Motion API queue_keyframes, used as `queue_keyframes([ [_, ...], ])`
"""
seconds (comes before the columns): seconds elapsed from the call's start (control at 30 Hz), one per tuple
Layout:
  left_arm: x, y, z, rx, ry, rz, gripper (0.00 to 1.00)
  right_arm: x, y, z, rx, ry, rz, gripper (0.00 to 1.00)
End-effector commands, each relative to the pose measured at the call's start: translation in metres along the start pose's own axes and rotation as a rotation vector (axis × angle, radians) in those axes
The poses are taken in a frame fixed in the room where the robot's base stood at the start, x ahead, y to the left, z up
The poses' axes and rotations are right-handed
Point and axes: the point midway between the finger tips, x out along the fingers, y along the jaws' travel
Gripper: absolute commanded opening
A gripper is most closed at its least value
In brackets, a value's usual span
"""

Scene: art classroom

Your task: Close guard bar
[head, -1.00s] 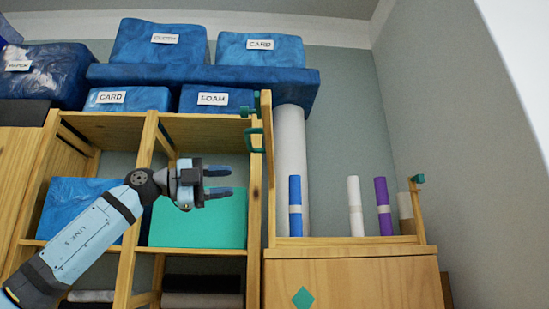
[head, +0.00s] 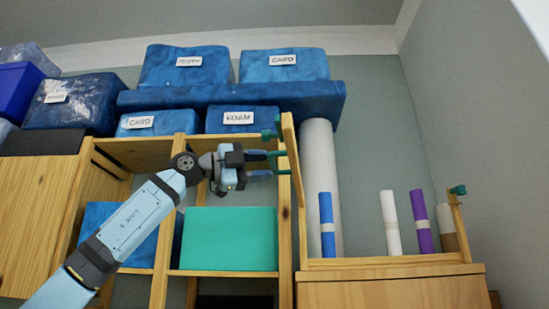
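The guard bar (head: 296,170) is a narrow wooden bar standing nearly upright at the left end of the open-topped wooden cabinet. A green D-shaped handle (head: 283,162) sits on its left side, and a green fitting (head: 270,134) shows near its top. A short wooden post (head: 459,228) with a green catch (head: 458,190) stands at the cabinet's right end, apart from the bar. My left gripper (head: 267,163) has its fingertips at the handle, with a gap between the fingers. Whether they touch the handle is unclear. My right gripper is not in view.
Blue, white and purple rolls (head: 327,225) stand in the cabinet (head: 390,291), with a tall pale roll (head: 320,185) behind. The shelf unit (head: 170,220) on the left holds a teal box (head: 229,240). Labelled blue boxes (head: 283,66) sit above. Room right of the bar is open.

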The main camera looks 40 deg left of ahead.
Motion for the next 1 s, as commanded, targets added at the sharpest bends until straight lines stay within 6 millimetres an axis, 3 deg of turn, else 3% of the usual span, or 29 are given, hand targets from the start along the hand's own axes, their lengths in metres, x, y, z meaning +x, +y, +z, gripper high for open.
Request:
queue_keyframes([
  [0.2,0.028,-0.001,-0.001,0.0,0.001,0.001,0.39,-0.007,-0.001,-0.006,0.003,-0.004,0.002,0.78],
  [0.57,0.033,0.0,0.0,0.0,0.0,-0.001,0.39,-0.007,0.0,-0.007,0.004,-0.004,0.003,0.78],
  [0.6,0.033,0.0,0.0,0.0,0.0,-0.001,0.37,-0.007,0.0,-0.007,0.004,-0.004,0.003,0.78],
  [0.77,0.033,0.0,0.0,0.0,0.0,-0.001,0.0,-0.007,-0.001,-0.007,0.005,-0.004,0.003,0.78],
  [1.0,0.034,0.001,0.0,0.001,-0.001,0.0,0.0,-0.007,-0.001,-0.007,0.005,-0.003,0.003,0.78],
])
